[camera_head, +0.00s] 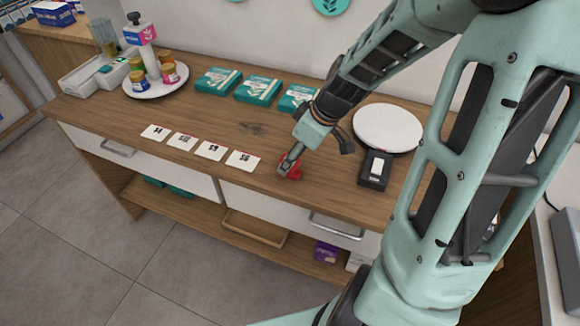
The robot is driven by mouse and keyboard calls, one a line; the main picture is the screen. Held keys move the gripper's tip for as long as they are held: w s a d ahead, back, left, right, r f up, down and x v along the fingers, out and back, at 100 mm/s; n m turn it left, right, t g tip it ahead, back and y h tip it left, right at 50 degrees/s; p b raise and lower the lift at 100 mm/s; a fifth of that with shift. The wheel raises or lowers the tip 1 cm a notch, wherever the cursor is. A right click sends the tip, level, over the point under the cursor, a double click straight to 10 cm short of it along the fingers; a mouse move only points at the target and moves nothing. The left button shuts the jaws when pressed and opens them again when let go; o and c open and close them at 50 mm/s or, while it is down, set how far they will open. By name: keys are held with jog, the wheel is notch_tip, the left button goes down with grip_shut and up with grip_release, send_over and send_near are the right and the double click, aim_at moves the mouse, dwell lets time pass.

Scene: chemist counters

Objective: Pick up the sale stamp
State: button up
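A small red object (294,172), which looks like the sale stamp, sits on the wooden counter (240,127) near its front edge, right of the row of white cards. No lettering on it can be read. My gripper (288,165) reaches down from the upper right, with its fingertips right at the red object. The fingers cover part of it. I cannot tell whether they are shut on it or only beside it.
White cards (209,150) lie in a row left of the gripper. Teal boxes (258,90) stand behind. A black device (375,170) and a white round plate (388,128) are to the right. A round stand (157,88) with jars is at the left.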

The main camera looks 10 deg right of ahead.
jog(key=x, duration=0.5)
jog(key=shift+d+f, duration=0.1)
jog(key=shift+d, duration=0.15)
jog(key=shift+s, duration=0.1)
jog(key=c, duration=1.3)
jog(key=shift+c, duration=0.2)
